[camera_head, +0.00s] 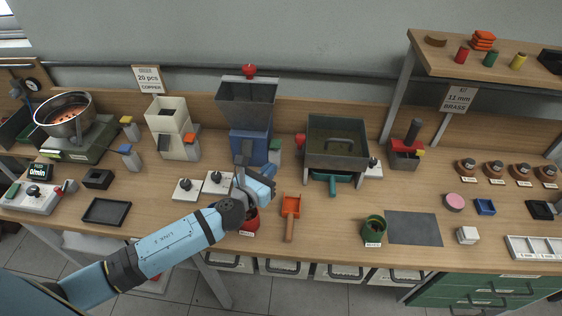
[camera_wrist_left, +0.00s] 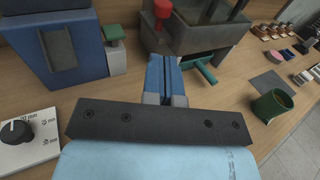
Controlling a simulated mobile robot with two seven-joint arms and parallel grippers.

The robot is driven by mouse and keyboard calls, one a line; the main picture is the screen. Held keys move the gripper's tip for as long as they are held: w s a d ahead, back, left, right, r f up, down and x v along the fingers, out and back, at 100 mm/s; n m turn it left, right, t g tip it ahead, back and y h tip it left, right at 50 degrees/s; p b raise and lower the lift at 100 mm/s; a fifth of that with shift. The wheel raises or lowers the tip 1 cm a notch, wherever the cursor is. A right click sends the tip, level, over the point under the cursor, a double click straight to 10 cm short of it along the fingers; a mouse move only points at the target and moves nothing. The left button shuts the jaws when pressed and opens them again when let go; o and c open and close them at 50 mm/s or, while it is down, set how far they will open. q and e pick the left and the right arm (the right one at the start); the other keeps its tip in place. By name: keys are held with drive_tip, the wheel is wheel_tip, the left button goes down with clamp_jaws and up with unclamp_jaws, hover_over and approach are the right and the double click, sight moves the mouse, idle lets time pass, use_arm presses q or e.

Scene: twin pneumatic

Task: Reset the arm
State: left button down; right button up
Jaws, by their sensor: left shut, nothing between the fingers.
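My left arm comes in from the lower left in the head view, and its gripper (camera_head: 268,172) is above the bench in front of the blue hopper machine (camera_head: 248,118). In the left wrist view the two blue fingers (camera_wrist_left: 165,75) are pressed together with nothing between them. They point toward the grey tray machine (camera_head: 336,145), which has a red knob and a teal handle. The fingers appear to be above the bench top. A red cup (camera_head: 250,222) is partly hidden behind my wrist. My right gripper is not in either view.
White dial boxes (camera_head: 187,188) are left of my wrist. A grey mat (camera_head: 413,228) lies bare at the right. A wooden shelf (camera_head: 480,62) overhangs the back right.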

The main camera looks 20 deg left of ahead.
use_arm(q)
drive_tip(key=s+a+m+g+y, duration=0.3)
drive_tip(key=s+m+g, duration=1)
drive_tip(key=s+m, duration=2)
drive_tip(key=w+d+f+m+t+h, duration=0.1)
drive_tip(key=w+d+f+m+t, duration=0.1)
drive_tip(key=f, duration=0.4)
drive_tip(key=w+d+f+m+t+h, duration=0.1)
drive_tip(key=w+d+f+t, duration=0.3)
drive_tip(key=w+f, duration=0.3)
drive_tip(key=shift+d+m+t+h+p, duration=0.35)
drive_tip(key=shift+m+t+h+p, duration=0.05)
drive_tip(key=shift+t, duration=0.1)
